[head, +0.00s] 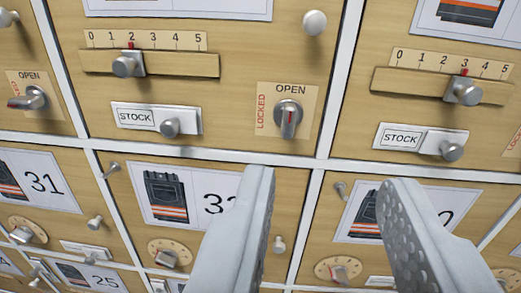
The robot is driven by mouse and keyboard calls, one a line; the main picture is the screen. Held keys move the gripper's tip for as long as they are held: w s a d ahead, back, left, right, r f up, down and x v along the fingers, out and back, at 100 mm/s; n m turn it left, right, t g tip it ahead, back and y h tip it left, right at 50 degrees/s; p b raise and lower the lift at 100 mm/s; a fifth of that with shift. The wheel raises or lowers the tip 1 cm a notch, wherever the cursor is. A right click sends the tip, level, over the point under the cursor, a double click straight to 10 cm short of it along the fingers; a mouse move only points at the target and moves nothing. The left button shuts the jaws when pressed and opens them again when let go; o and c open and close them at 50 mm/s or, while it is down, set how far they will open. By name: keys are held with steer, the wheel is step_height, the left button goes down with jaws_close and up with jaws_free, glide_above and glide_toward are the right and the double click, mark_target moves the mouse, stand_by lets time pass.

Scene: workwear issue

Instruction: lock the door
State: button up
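Several wooden locker doors fill the view. The upper middle door (235,65) has a lock knob (289,118) on a plate marked OPEN at the top and LOCKED at the left. Its red-marked handle stands upright in the picture, in line with OPEN. The door looks flush in its frame. My gripper (326,180) is open and empty, below and right of this knob. Its left finger covers part of the lower middle door; its right finger covers part of the lower right door. Neither finger visibly touches anything. Which door the task means is not shown.
A slider (126,65) on a 0-to-5 scale, a STOCK label (157,118) and a white knob (314,22) sit on the upper middle door. Another lock knob (32,98) at the left points left. Dials and small knobs stick out below.

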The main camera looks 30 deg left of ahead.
step_height(320, 180, down, 4)
steer(key=w+y, duration=0.1)
glide_toward(290, 118)
steer(key=shift+g, duration=0.4)
steer(key=x, duration=0.9)
steer(key=shift+w+r, duration=0.25)
steer(key=shift+r, duration=0.1)
jaws_close()
steer(key=shift+n, duration=0.3)
